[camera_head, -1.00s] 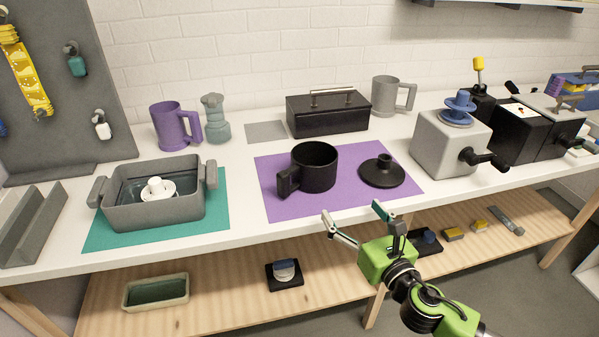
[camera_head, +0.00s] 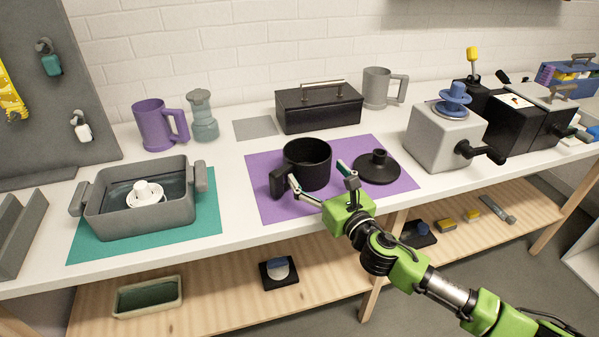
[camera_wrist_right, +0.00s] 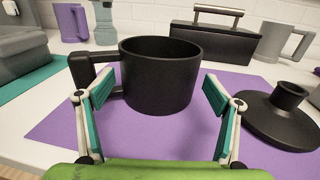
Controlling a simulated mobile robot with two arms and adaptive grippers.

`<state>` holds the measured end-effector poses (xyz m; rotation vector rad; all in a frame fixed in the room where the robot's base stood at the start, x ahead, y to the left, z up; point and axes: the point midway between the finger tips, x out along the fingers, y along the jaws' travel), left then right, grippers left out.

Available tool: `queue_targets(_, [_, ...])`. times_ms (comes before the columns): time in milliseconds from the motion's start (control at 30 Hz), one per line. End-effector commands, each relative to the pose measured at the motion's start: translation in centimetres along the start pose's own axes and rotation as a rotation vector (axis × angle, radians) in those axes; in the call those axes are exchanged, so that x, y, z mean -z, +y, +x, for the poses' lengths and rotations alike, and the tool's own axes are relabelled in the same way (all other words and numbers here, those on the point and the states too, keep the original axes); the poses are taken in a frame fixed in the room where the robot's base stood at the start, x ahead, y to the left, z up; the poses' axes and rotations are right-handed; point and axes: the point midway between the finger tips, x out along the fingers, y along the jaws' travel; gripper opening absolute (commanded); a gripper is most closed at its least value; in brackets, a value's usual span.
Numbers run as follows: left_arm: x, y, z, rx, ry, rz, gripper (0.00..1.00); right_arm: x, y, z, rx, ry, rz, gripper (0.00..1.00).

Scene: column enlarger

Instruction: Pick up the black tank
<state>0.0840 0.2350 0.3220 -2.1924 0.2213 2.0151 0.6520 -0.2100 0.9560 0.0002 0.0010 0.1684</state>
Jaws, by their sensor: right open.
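The black tank (camera_head: 309,166) is an open-topped black cylinder with a block-like handle on its left. It stands upright on the purple mat (camera_head: 262,201). In the right wrist view the tank (camera_wrist_right: 160,80) is straight ahead, between and beyond the fingers. My right gripper (camera_head: 320,179) is open and empty at the tank's near side, its left finger close to the handle; I cannot tell if they touch. The fingers also show in the right wrist view (camera_wrist_right: 158,108). My left gripper is not in view.
A black lid with a raised neck (camera_head: 377,167) lies right of the tank, close to my right finger. A grey tub (camera_head: 140,213) sits on a teal mat at left. A black box (camera_head: 318,108) stands behind. A grey crank machine (camera_head: 445,138) stands at right.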

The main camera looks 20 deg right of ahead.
Motion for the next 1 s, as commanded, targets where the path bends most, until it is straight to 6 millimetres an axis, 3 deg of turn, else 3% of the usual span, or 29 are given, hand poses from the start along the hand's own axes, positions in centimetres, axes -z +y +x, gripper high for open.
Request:
queue_targets(300, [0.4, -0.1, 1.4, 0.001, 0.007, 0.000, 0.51, 0.2, 0.1, 4.4, 0.001, -0.002, -0.001, 0.84])
queue_targets(600, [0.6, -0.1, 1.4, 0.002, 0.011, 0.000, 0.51, 0.2, 0.1, 4.8, 0.000, 0.000, 0.000, 0.84])
queue_targets(733, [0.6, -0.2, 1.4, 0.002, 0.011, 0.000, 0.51, 0.2, 0.1, 4.8, 0.000, 0.000, 0.000, 0.50])
queue_targets(1000, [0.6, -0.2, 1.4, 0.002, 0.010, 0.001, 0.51, 0.0, 0.1, 4.8, 0.000, -0.003, 0.000, 0.49])
